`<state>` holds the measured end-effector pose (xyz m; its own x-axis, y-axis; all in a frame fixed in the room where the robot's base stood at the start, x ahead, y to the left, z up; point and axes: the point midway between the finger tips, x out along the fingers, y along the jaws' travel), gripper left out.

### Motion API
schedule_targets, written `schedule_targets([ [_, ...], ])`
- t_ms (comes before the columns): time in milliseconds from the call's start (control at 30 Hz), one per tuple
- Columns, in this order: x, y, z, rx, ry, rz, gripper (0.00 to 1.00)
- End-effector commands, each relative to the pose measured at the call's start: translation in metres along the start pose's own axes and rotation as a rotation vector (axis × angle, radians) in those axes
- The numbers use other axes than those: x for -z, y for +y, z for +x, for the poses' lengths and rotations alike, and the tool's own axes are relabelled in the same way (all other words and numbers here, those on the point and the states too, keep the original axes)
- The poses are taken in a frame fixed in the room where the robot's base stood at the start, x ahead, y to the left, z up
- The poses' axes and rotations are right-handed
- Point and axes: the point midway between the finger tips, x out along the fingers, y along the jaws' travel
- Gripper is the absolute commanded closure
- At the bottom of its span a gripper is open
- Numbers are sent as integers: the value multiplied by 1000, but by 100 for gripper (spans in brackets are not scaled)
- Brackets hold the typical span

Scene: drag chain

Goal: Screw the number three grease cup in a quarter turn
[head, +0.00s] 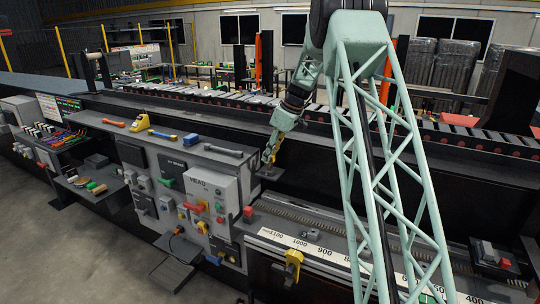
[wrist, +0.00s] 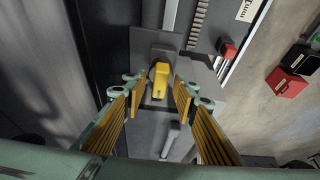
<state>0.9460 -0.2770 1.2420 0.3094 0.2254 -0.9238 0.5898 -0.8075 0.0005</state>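My gripper (head: 269,158) points down over a small dark plate beside the rail in the head view. In the wrist view its two fingers (wrist: 160,95) with ribbed orange pads are apart. A yellow block-like piece (wrist: 159,80) on a grey plate (wrist: 147,44) shows between the fingertips, with a gap on each side. I cannot tell whether it is a grease cup, and I can read no number three on it. In the head view it cannot be told apart from the yellow finger parts.
The tool shelf (head: 185,143) holds a yellow device (head: 139,123), a blue-and-yellow tool (head: 163,135) and a grey tool (head: 223,150). A control panel (head: 211,200) stands below the shelf.

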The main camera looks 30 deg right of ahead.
Motion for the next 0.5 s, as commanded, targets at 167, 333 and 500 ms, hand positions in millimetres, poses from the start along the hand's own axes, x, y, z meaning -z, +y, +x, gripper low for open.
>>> schedule_targets([
  [167,0,0,0,0,0,0,80],
  [333,0,0,0,0,0,0,96],
  [500,0,0,0,0,0,1,98],
])
